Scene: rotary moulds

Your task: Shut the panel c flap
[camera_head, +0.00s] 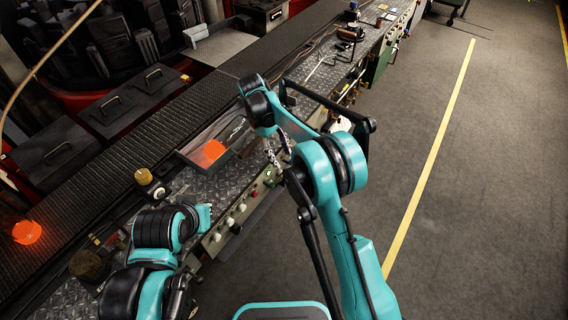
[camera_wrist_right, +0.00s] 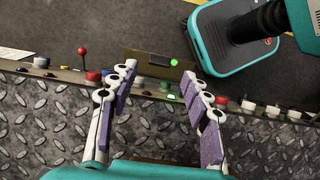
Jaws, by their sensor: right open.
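My right gripper (camera_head: 277,152) reaches down over the control strip along the edge of the metal-plate walkway. In the right wrist view its two purple-padded fingers (camera_wrist_right: 160,98) are spread apart with nothing between them. Just beyond the fingertips is a small olive-brown plate (camera_wrist_right: 150,64) with a lit green light, standing out from the strip's outer edge; it looks like an open flap, but no label is readable. The fingers appear apart from it. My left arm is folded at the lower left of the head view; its fingers cannot be made out clearly.
The strip carries a red-knobbed lever (camera_wrist_right: 82,52), a red button (camera_wrist_right: 93,77) and several pale knobs (camera_wrist_right: 272,111). The grey floor (camera_head: 480,190) on the right is open.

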